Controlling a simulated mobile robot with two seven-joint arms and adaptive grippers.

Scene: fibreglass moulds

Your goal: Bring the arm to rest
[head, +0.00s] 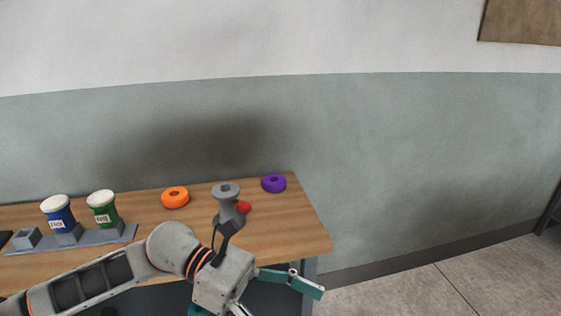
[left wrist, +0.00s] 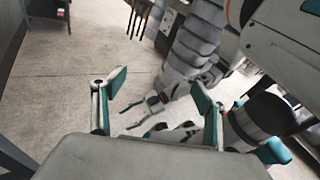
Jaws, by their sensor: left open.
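My left arm comes in from the lower left in the head view. Its gripper (head: 262,298) is in front of the table's front right edge, pointing down and to the right. The gripper is open and empty, its teal fingers spread apart. In the left wrist view the open fingers (left wrist: 160,100) have only floor and parts of my own body beyond them. A pale part with thin dark prongs (left wrist: 152,108) there may be my right gripper; its state is unclear. The right arm does not show in the head view.
The wooden table (head: 290,235) carries a blue can (head: 58,216), a green can (head: 103,212) at a grey holder (head: 90,238), an orange ring (head: 175,197), a grey spool (head: 227,202), a red part (head: 244,207) and a purple ring (head: 273,183). The floor right of the table is clear.

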